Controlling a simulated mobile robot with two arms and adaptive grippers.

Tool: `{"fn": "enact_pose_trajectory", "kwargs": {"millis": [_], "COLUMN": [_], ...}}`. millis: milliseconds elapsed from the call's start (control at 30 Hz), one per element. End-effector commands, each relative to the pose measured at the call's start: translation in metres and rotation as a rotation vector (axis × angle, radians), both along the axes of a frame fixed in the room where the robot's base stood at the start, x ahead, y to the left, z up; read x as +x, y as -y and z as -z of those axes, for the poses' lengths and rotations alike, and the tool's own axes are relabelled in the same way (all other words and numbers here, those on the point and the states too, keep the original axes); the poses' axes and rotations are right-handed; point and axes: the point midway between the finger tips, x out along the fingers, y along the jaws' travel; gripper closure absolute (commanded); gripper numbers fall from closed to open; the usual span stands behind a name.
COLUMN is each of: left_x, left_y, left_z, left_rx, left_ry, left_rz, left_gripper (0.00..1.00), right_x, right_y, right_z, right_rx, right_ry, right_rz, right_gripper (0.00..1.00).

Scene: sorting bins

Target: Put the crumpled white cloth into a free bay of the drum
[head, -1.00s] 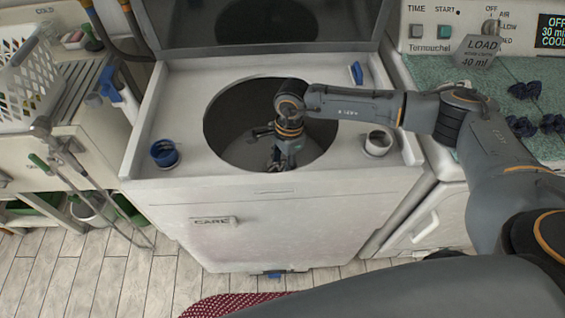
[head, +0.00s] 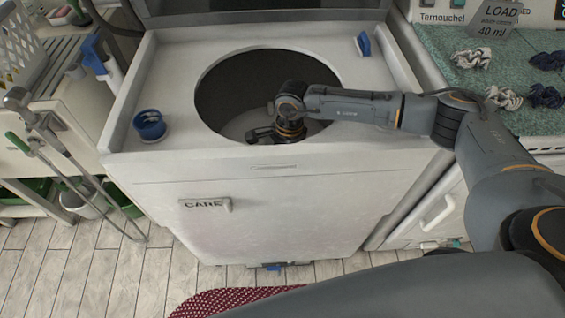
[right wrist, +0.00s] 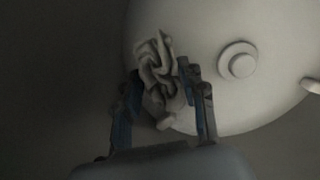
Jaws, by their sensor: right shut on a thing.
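The crumpled white cloth (right wrist: 157,60) is pinched between the fingertips of my right gripper (right wrist: 163,88) in the right wrist view. It hangs inside the drum, above or against the pale drum floor (right wrist: 205,110); I cannot tell whether it touches. In the head view my right gripper (head: 277,135) reaches down into the round drum opening (head: 235,85), close to its front edge. Its fingertips and the cloth are hidden there by the rim. Dividers between bays are not clear. My left gripper is not in view.
A round hub (right wrist: 238,60) rises from the drum floor. A blue cup (head: 149,125) stands on the machine top left of the opening. A blue-handled tool (head: 363,44) lies right of it. White cloths (head: 472,58) and navy cloths (head: 546,96) lie on the green counter.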

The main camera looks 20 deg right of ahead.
Motion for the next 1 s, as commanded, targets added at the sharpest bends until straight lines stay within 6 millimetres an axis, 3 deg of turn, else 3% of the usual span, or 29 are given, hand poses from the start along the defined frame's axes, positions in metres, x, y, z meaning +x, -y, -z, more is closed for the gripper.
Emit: {"fn": "enact_pose_trajectory", "kwargs": {"millis": [133, 167, 267, 300, 667, 767, 1000], "left_x": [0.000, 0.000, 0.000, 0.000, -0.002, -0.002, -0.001], "left_y": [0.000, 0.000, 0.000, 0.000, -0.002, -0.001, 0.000], "left_z": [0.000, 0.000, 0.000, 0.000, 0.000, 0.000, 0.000], "left_rx": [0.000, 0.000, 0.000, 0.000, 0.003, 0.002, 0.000], "left_ry": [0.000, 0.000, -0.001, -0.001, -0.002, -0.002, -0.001], "left_rz": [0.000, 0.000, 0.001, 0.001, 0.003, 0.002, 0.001], "left_gripper": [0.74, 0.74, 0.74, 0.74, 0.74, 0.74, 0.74], "right_x": [0.000, 0.000, 0.000, 0.000, 0.000, 0.001, 0.003], "right_y": [0.000, 0.000, 0.000, 0.000, 0.000, 0.002, 0.008], "right_z": [0.000, 0.000, 0.000, 0.000, -0.005, -0.017, -0.067], "right_rx": [0.000, 0.000, 0.000, 0.000, 0.000, 0.001, 0.000], "right_ry": [0.000, 0.000, 0.000, 0.000, 0.000, 0.002, 0.003], "right_rz": [0.000, 0.000, 0.000, 0.000, 0.000, -0.001, 0.000], "right_gripper": [0.87, 0.55, 0.35, 0.33, 0.33, 0.33, 0.33]}}
